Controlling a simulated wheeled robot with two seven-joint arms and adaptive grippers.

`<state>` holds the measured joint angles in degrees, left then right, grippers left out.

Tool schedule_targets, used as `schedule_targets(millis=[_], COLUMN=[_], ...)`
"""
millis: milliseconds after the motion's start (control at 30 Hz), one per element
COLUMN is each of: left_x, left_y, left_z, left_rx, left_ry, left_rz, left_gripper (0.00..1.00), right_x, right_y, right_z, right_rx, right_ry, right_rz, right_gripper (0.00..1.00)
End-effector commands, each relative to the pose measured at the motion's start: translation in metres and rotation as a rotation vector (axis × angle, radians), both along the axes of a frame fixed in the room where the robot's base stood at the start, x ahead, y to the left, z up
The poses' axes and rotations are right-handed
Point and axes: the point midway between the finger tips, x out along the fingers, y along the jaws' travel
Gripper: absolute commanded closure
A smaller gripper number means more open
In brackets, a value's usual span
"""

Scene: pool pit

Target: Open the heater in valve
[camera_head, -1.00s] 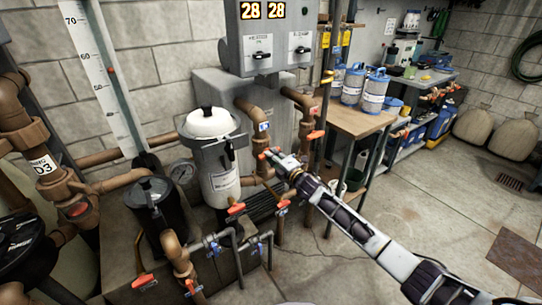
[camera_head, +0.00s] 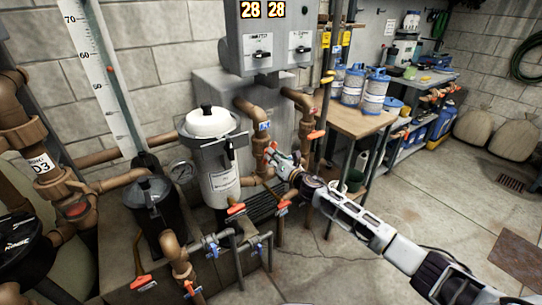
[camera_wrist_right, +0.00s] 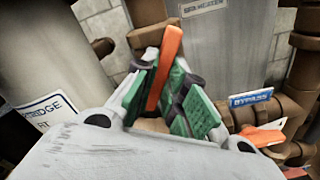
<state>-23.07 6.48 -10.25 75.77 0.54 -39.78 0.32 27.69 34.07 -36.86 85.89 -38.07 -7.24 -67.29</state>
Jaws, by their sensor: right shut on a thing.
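My right gripper (camera_head: 276,158) reaches in from the lower right to the brown heater pipes. In the right wrist view, its green-padded fingers (camera_wrist_right: 172,105) are shut on an orange valve handle (camera_wrist_right: 165,68). The handle stands nearly upright, leaning slightly right, in front of a brown pipe fitting. A label (camera_wrist_right: 205,6) on the grey surface behind is only partly readable. A blue "BYPASS" tag (camera_wrist_right: 250,98) is on the brown pipe to the right, with another orange handle (camera_wrist_right: 262,136) below it. The fingers hide part of the held valve. My left gripper is not in view.
A white-topped filter canister (camera_head: 210,125) stands left of the gripper. The grey heater box (camera_head: 215,85) is behind. Another orange-handled valve (camera_head: 316,135) is on the pipe to the right. A wooden bench (camera_head: 352,122) is further right. The concrete floor at right is mostly open.

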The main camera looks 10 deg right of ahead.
Motion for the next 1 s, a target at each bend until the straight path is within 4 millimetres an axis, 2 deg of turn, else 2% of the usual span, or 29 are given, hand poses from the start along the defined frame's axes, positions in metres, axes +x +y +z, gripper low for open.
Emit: schedule_targets(millis=[600,900,933,1000], left_x=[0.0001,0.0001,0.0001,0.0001], left_y=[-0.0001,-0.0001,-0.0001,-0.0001], left_z=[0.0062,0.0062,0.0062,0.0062], left_rx=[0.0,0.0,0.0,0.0], left_ry=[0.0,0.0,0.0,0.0], left_rz=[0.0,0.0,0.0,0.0], left_gripper=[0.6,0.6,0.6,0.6], right_x=[-0.0004,-0.0005,-0.0005,-0.0005], right_y=[0.0,-0.0001,-0.0001,-0.0002], right_z=[-0.0018,-0.0024,-0.0023,-0.0022], right_rx=[-0.544,-0.579,-0.579,-0.578], right_ry=[-0.194,-0.208,-0.208,-0.207], right_rz=[0.002,0.001,0.001,0.001], right_gripper=[1.0,1.0,0.84,0.75])
